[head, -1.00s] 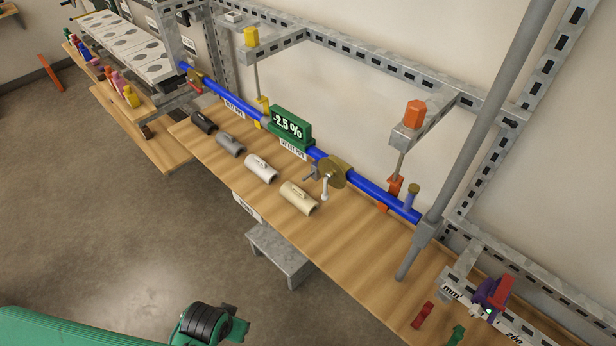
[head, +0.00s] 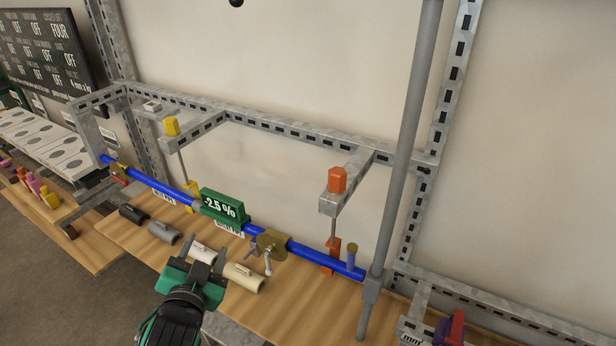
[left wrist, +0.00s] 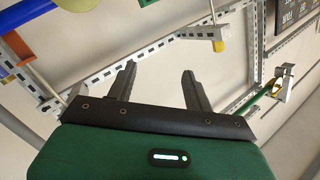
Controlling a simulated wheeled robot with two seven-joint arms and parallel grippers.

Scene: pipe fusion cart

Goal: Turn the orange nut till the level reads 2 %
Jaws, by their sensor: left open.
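The orange nut (head: 337,179) sits on top of a bracket arm on the metal frame, with a threaded rod below it running down to an orange clamp (head: 333,256) on the blue pipe (head: 308,255). The green level display (head: 222,207) on the pipe reads -2.5 %. My left gripper (head: 205,249) is open and empty, low and to the left of the nut, in front of the pipe and overlapping the view of the grey fittings. In the left wrist view its two fingers (left wrist: 158,78) stand apart with nothing between them. My right gripper is not in view.
A yellow nut (head: 172,126) sits on the other bracket arm at left. Several pipe fittings (head: 243,278) lie on the wooden bench (head: 290,300). A brass valve (head: 270,243) is on the pipe. A grey upright pole (head: 403,150) stands right of the orange nut.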

